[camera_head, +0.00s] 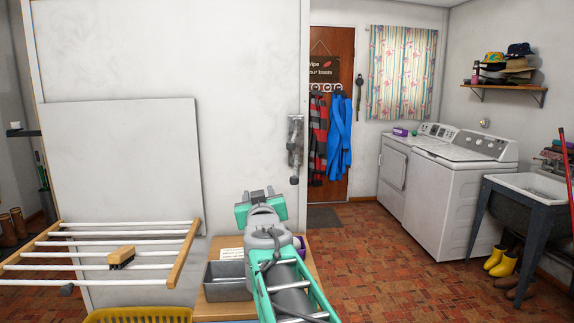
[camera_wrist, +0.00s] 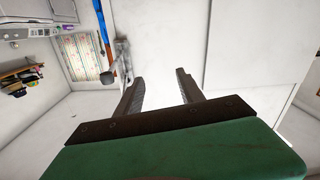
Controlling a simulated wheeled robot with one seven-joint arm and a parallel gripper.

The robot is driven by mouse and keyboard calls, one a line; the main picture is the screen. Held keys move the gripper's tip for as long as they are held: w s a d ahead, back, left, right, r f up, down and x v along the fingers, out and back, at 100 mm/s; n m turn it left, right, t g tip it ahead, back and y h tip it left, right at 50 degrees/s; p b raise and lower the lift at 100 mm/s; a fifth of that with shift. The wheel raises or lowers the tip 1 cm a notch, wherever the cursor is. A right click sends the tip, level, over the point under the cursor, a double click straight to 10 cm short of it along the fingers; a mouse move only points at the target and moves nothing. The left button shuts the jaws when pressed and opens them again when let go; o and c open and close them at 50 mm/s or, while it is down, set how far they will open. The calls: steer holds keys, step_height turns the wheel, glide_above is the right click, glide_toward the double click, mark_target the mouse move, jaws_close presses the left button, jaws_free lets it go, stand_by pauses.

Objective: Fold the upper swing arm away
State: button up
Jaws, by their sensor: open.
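A grey metal fitting (camera_head: 296,142) is mounted near the right edge of the white wall panel, with a rounded knob at its lower end. Its parts are foreshortened, so I cannot tell clearly which piece is the upper swing arm or how far it stands out. In the wrist view the fitting (camera_wrist: 121,55) shows left of the fingers, with a dark knob (camera_wrist: 107,77) sticking out. My gripper (camera_head: 258,193) is in front of the panel, lower and left of the fitting. Its fingers (camera_wrist: 160,82) are open with nothing between them, apart from the fitting.
A drying rack (camera_head: 100,223) with a brush (camera_head: 121,257) on it stands at left, above a yellow basket (camera_head: 138,315). A grey bin (camera_head: 228,281) sits on a wooden surface beneath my arm.

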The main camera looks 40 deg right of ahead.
mark_target(291, 144)
steer(key=s+d+r+m+t+h, duration=0.1)
steer(key=s+d+r+t+h, duration=0.15)
steer(key=d+r+h, duration=0.45)
steer(key=w+d+r, duration=0.1)
steer(key=d, duration=0.1)
steer(key=w+d+r+y+p, duration=0.1)
steer(key=w+d, duration=0.1)
steer(key=w+d+r+y, duration=0.1)
steer(key=w+d+r, duration=0.1)
steer(key=shift+c, duration=0.3)
jaws_close()
stand_by(0.6)
